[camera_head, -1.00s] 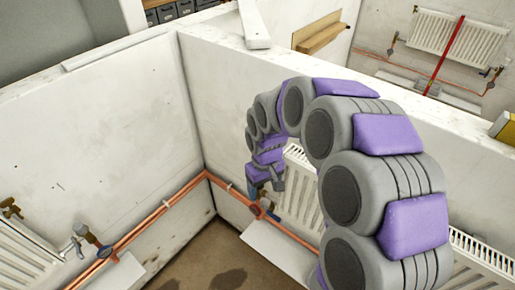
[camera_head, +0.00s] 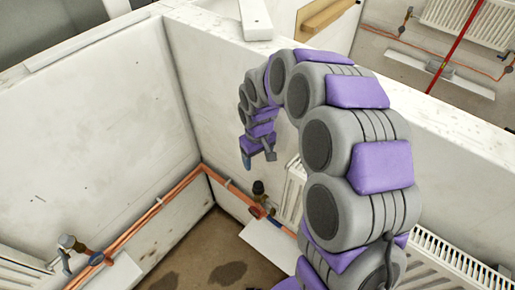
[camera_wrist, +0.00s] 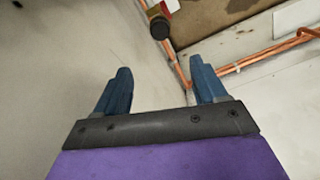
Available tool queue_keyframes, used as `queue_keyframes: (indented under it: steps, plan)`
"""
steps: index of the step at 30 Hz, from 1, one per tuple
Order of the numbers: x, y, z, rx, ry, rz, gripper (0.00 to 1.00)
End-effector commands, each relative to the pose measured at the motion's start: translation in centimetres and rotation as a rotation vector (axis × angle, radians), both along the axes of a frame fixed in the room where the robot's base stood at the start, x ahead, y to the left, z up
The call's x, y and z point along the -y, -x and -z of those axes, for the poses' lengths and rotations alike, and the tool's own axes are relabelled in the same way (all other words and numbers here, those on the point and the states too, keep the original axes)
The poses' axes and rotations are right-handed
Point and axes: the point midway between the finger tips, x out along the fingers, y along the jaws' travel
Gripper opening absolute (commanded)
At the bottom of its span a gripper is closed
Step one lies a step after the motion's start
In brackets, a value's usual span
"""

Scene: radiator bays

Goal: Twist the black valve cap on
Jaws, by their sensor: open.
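The black valve cap (camera_head: 258,187) sits on top of a brass valve (camera_head: 261,199) at the radiator pipe, right of the wall corner. In the wrist view the cap (camera_wrist: 160,28) is a dark round end on the brass valve body (camera_wrist: 155,10), beyond the fingertips. How firmly it is seated cannot be told. My gripper (camera_head: 258,160) hangs just above the cap, apart from it. In the wrist view its two blue fingers stand wide apart, with nothing between their tips (camera_wrist: 160,70).
A copper pipe (camera_head: 160,207) runs along the walls of the bay. A radiator (camera_head: 292,193) is partly hidden behind my arm. Another valve (camera_head: 75,250) is at the lower left. The wall top (camera_head: 220,35) lies under my arm; stained floor (camera_head: 200,260) is open below.

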Motion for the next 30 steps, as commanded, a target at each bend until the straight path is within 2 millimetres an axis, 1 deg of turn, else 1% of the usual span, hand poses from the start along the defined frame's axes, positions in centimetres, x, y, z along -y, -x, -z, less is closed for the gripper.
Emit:
queue_keyframes:
  steps: [6,21,25,30]
  plan:
    - [0.0,-0.2,3.9,-0.006,0.003,0.0,0.71]
    - [0.1,0.0,12.7,-0.006,0.002,0.0,0.71]
    - [0.1,0.0,14.7,-0.006,0.002,-0.001,0.71]
    - [0.0,-0.1,16.1,-0.002,0.0,-0.001,0.71]
